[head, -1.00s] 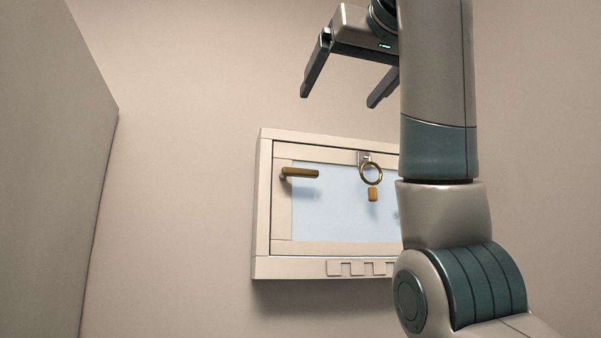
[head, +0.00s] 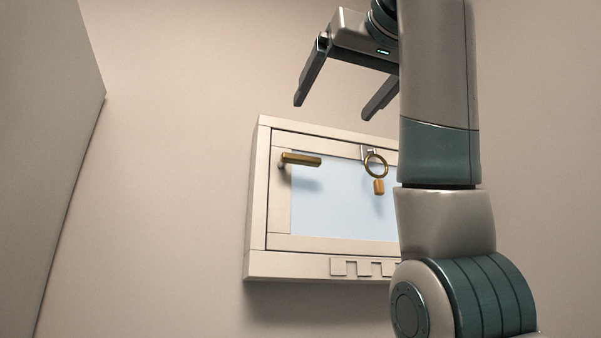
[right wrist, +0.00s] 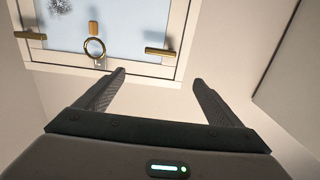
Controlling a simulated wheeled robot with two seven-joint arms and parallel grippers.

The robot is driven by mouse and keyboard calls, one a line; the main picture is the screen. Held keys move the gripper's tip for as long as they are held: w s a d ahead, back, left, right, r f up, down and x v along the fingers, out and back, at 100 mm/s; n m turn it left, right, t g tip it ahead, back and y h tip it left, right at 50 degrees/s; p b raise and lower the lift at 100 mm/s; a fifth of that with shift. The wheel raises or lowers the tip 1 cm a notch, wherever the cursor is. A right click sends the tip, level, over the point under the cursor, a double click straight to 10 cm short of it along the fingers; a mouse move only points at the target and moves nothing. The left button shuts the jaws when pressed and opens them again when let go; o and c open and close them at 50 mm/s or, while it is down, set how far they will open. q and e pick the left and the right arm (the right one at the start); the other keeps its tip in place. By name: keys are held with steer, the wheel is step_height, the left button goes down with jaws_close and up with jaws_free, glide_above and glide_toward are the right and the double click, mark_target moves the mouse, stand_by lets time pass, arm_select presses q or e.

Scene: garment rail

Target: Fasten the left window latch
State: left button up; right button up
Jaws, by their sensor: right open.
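The window (head: 257,200) is a cream frame with a pale blue pane on the wall. The left latch is a brass handle (head: 302,159) at the pane's upper left, lying roughly horizontal with its free end over the glass. It also shows in the right wrist view (right wrist: 161,52), at the right because that view is upside down. My right gripper (head: 333,110) is open and empty, above the window and apart from the latch. Its fingers (right wrist: 158,78) point toward the window's top edge in the right wrist view. My left gripper is not in view.
A brass ring (head: 376,166) with an orange tag (head: 379,187) hangs at the top of the pane, right of the latch. A second brass handle (right wrist: 30,35) shows in the right wrist view. My right arm hides the window's right side. A grey panel (head: 45,130) stands at left.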

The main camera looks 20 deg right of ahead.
steer(key=f, duration=0.1)
steer(key=p, duration=0.8)
glide_toward(303, 157)
steer(key=w, duration=0.8)
steer(key=shift+a+r, duration=0.1)
steer(key=shift+a, duration=0.05)
steer(key=shift+w+p, duration=0.4)
steer(key=shift+w, duration=0.2)
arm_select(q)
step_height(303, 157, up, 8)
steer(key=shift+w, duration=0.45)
arm_select(e)
steer(key=c, duration=1.5)
